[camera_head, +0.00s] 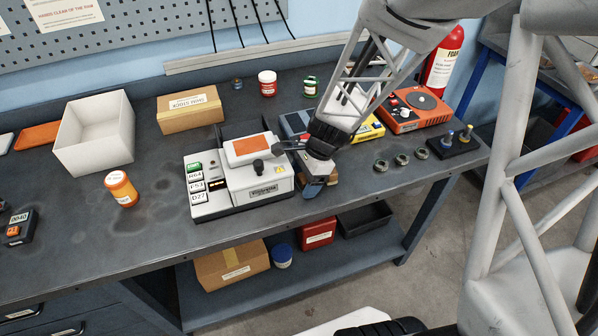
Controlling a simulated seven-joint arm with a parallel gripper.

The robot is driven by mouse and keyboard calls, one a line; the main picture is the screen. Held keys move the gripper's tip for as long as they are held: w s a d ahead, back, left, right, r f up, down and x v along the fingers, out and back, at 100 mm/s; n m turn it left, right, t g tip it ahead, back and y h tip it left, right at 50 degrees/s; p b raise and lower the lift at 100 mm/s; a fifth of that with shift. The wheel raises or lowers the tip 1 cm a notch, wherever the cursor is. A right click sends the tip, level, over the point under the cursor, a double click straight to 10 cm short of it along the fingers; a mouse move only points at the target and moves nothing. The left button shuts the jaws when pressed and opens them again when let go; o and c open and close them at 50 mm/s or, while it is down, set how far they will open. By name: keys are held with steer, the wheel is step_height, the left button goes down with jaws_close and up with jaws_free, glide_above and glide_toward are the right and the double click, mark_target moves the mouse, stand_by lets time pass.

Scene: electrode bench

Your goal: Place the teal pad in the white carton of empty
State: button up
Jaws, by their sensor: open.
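The white carton (96,158) stands open at the top on the left of the bench, and its visible inside looks empty. I cannot make out a teal pad. A white pad with an orange top (250,149) sits on the white instrument (262,187) in the middle of the bench. My gripper (279,147) is at the pad's right end, pointing left. It is open, and whether its fingers touch the pad is too small to tell. My arm hides part of the bench behind it.
An orange flat piece (38,137) lies left of the carton. An orange device (412,108) and several dark rings (401,159) are at the right. Bench between bottle and instrument is clear.

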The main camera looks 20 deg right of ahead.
steer(key=c, duration=1.1)
steer(key=shift+r, duration=0.15)
step_height(320, 180, up, 28)
steer(key=shift+f, duration=0.15)
stand_by(0.5)
